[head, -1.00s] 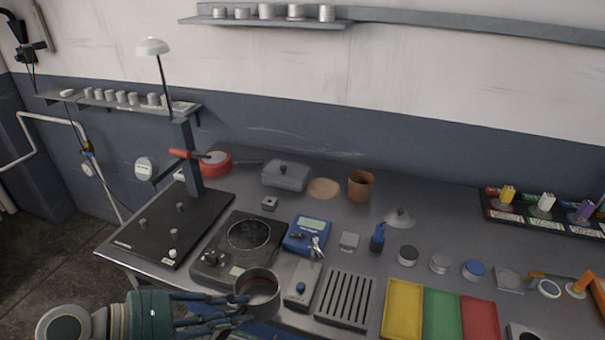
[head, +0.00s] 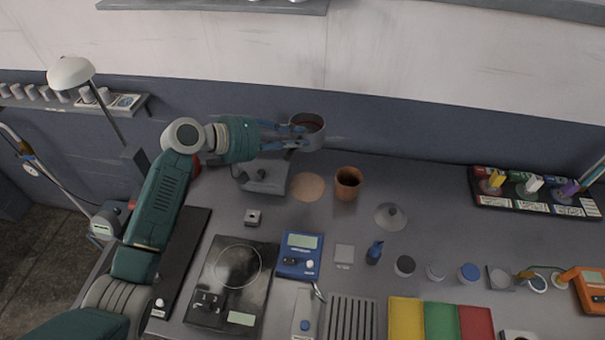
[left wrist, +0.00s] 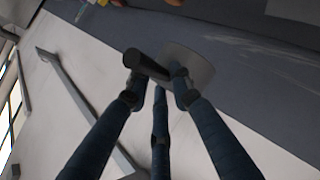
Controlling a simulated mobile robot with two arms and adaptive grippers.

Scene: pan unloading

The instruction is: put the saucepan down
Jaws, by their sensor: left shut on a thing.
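The saucepan (head: 308,136) is a small grey metal pan with a reddish-brown inside. It is roughly upright, in front of the blue-grey wall at the back of the bench. My left gripper (head: 300,132) is shut on its handle from the left. In the left wrist view the dark handle (left wrist: 147,66) is between the fingers, with the grey pan (left wrist: 193,64) beyond. In the head view, the pan appears above a round tan mat (head: 307,187). Its exact height over the bench cannot be told. My right gripper is not in view.
A grey lidded box (head: 262,177) is partly behind my left wrist. A brown cup (head: 348,183) stands right of the mat. A black hot plate (head: 233,284) and a blue meter (head: 299,256) are nearer the front. Bare bench (head: 430,190) lies right of the cup.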

